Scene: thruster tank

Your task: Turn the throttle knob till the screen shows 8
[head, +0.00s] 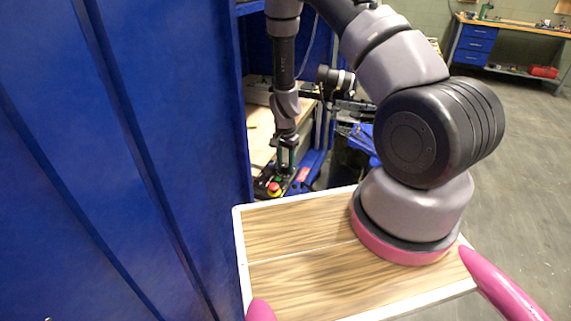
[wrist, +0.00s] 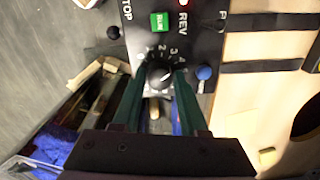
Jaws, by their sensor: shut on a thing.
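The throttle knob (wrist: 158,76) is a round black knob with a numbered dial on the black control panel (wrist: 205,52), in the upper middle of the wrist view. My gripper (wrist: 160,84) is shut on it, one dark green finger at each side. The digits 1 to 4 show above the knob; its exact pointer direction is too small to tell. In the head view my gripper (head: 285,160) points down onto the panel, and it hides the knob. I see no screen reading in either view.
A red mushroom button (head: 274,189) stands close to my gripper. A blue cabinet wall (head: 110,160) fills the left of the head view.

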